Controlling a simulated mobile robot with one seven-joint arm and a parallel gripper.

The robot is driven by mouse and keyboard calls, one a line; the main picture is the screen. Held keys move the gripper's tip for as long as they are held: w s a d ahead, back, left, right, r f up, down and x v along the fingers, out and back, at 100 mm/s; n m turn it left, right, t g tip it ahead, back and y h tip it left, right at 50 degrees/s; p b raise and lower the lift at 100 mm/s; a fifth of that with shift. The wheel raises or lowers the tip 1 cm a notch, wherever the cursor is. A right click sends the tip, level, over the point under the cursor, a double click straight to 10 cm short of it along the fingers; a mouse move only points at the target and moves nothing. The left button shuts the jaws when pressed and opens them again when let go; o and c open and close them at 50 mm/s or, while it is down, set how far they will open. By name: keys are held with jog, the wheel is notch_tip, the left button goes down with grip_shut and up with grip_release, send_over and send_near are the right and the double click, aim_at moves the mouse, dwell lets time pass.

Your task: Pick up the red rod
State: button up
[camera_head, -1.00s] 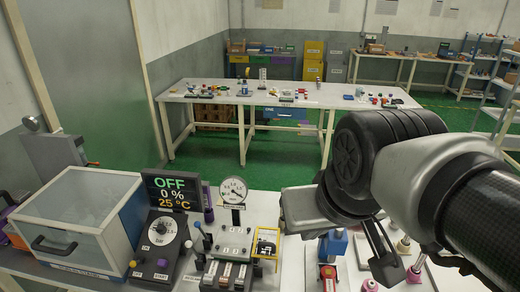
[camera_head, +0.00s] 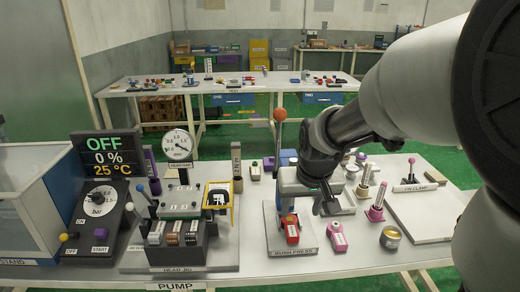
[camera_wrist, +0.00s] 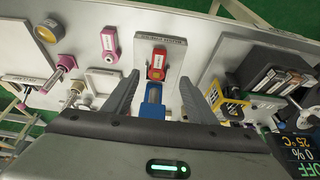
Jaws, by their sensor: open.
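No thing shows clearly as a red rod; I cannot tell which item it is. A red block with a pale label (camera_head: 292,228) sits on the bush press plate, and the same block shows in the wrist view (camera_wrist: 157,64). A tall lever with an orange-red ball (camera_head: 280,114) stands behind the press. My gripper (camera_wrist: 173,82) is open and empty in the wrist view, its fingers spread above the blue press part (camera_wrist: 153,103). In the head view my gripper (camera_head: 326,200) hangs over the press area and hides part of it.
A pink labelled block (camera_head: 337,237), pink-based posts (camera_head: 376,205) and a round tin (camera_head: 390,237) stand right of the press. The pump jig (camera_head: 180,228) and gauge (camera_head: 178,145) stand left. A clamp plate (camera_head: 425,212) lies at right. A second table (camera_head: 220,88) stands behind.

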jog(key=b, duration=0.2)
send_over(293, 234)
jog(key=s, duration=0.2)
jog(key=f, duration=1)
jog(key=shift+s+a+f, duration=0.2)
jog(key=shift+a+f, duration=0.1)
jog(key=x, duration=0.1)
jog(key=b+x, duration=0.1)
jog(key=x, duration=0.1)
jog(key=b+x, duration=0.1)
jog(key=x, duration=0.1)
jog(key=shift+d+f, duration=0.1)
jog(key=shift+d, duration=0.15)
grip_shut()
